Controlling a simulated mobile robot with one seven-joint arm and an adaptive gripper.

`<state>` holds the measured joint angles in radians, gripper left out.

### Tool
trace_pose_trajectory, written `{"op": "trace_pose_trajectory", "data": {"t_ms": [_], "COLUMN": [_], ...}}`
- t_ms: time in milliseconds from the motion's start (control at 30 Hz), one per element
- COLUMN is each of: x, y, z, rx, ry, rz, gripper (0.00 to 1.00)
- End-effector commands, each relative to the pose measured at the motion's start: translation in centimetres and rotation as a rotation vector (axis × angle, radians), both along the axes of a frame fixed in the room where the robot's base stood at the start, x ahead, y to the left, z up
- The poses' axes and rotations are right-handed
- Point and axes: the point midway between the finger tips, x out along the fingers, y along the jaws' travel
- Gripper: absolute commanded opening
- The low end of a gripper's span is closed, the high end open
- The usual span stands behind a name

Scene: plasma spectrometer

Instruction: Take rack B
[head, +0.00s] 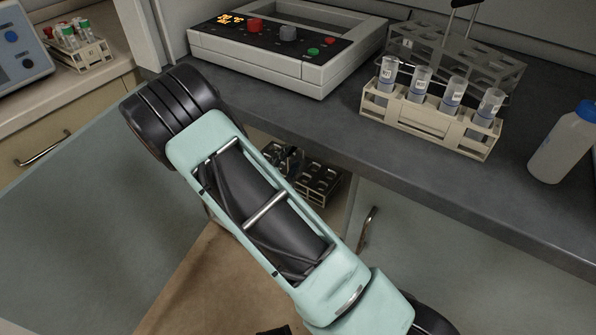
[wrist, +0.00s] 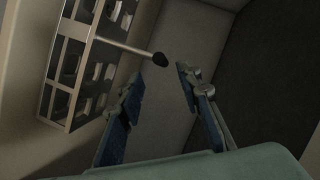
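A rack with square openings (wrist: 72,80) stands at the left of the wrist view. A thin rod handle juts from it and ends in a black knob (wrist: 160,58). My gripper (wrist: 158,78) is open and empty, with the knob just beyond the gap between its fingertips, apparently untouched.
On the dark bench (head: 420,185), a beige rack (head: 425,117) holds several labelled tubes, with a grey handled rack (head: 480,72) behind it. A white bottle (head: 562,145) stands at right, a control unit (head: 290,50) at the back. The bench edge overhangs the cabinet.

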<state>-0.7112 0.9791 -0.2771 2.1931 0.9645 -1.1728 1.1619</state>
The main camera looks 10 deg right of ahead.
Motion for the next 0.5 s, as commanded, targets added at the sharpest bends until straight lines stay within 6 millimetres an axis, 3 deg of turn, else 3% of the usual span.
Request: {"op": "trace_pose_trajectory", "data": {"t_ms": [500], "x": [5.7], "y": [-2.3], "z": [-1.4], "rx": [0.000], "ry": [0.000], "rz": [0.000], "gripper": [0.32]}}
